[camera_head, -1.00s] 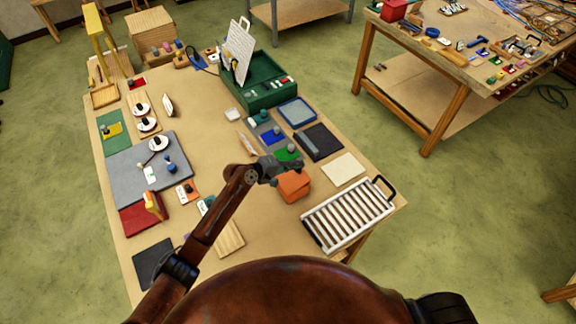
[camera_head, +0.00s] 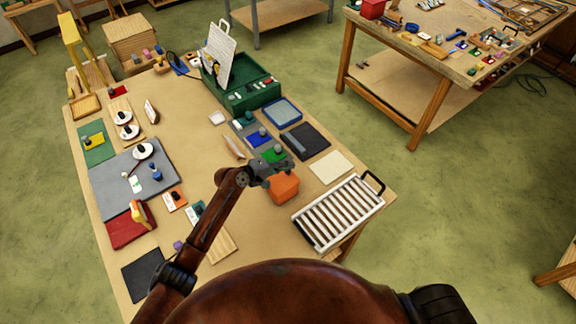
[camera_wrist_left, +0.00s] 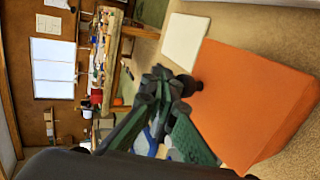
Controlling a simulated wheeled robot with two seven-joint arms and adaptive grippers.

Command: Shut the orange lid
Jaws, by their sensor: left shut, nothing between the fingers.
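The orange box (camera_head: 284,188) stands on the brown table near its right edge. In the left wrist view a broad flat orange face (camera_wrist_left: 255,100) fills the right side; I cannot tell how far its lid is open. My left gripper (camera_head: 285,165) is shut and empty, just behind and above the box in the head view. In the left wrist view its dark fingers (camera_wrist_left: 172,85) reach up to the edge of the orange face, and a small dark round part lies at that edge. I cannot tell whether they touch. My right gripper is in neither view.
A white slatted rack (camera_head: 338,212) stands just right of the box, and a cream square (camera_head: 331,168) lies behind it. A green case (camera_head: 245,90) with a raised white panel stands farther back. A grey mat (camera_head: 110,190) with small parts is at left.

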